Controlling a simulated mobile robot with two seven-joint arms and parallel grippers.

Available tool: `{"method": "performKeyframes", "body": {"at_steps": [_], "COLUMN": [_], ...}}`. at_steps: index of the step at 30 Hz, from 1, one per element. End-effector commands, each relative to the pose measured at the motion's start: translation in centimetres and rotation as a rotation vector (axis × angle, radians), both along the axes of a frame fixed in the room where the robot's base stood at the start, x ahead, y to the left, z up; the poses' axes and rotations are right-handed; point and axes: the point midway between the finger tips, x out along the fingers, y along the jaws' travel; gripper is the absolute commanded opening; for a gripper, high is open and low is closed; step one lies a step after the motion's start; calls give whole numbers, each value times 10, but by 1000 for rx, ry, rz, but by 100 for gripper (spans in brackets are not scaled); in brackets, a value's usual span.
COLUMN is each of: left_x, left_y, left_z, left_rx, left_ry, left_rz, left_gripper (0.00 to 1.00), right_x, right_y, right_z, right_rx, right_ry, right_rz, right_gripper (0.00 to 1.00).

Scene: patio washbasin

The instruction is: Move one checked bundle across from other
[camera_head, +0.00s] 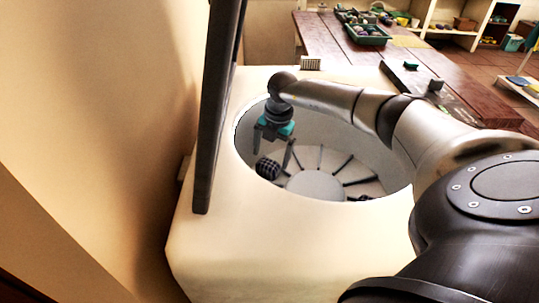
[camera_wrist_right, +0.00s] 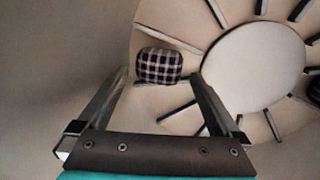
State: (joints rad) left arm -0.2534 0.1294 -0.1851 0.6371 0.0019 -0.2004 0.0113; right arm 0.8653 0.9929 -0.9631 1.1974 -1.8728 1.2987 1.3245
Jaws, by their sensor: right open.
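A checked bundle (camera_head: 267,168), dark blue and cream, lies on the left side of the ribbed floor of the round white basin (camera_head: 245,150). In the right wrist view the bundle (camera_wrist_right: 159,66) is just beyond the fingertips, between the two finger lines. My right gripper (camera_head: 271,160) reaches down into the basin, open and empty, over the bundle; I cannot tell whether a finger touches it. A dark thing (camera_wrist_right: 315,90) is cut off at the right edge of the wrist view, across the pale central disc (camera_wrist_right: 254,68); it may be another bundle. My left gripper is out of view.
Dark ribs (camera_wrist_right: 204,41) radiate from the central disc and divide the basin floor. The basin wall surrounds my gripper. A dark upright bar (camera_head: 215,110) stands left of the basin. Behind are a wooden table (camera_head: 325,40) with a green crate (camera_head: 366,36) and shelves.

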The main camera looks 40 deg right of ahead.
Motion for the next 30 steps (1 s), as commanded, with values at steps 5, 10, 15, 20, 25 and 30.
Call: {"method": "performKeyframes", "body": {"at_steps": [5, 10, 15, 20, 25, 30], "left_x": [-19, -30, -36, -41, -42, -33], "left_y": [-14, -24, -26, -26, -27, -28], "left_z": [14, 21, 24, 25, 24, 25], "left_rx": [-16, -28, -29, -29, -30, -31], "left_ry": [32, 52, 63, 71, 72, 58], "left_rz": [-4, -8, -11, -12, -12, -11], "left_gripper": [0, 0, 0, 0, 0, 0], "right_x": [-5, -10, -13, -14, -14, -14], "right_y": [-3, -4, -5, -5, -5, -5], "right_z": [50, 84, 104, 110, 110, 110], "right_rx": [-2, -1, 0, 0, 0, 0], "right_ry": [-5, -4, -2, -2, -2, -1], "right_rz": [1, 1, 0, -1, -1, -1], "right_gripper": [100, 100, 100, 100, 100, 100]}}
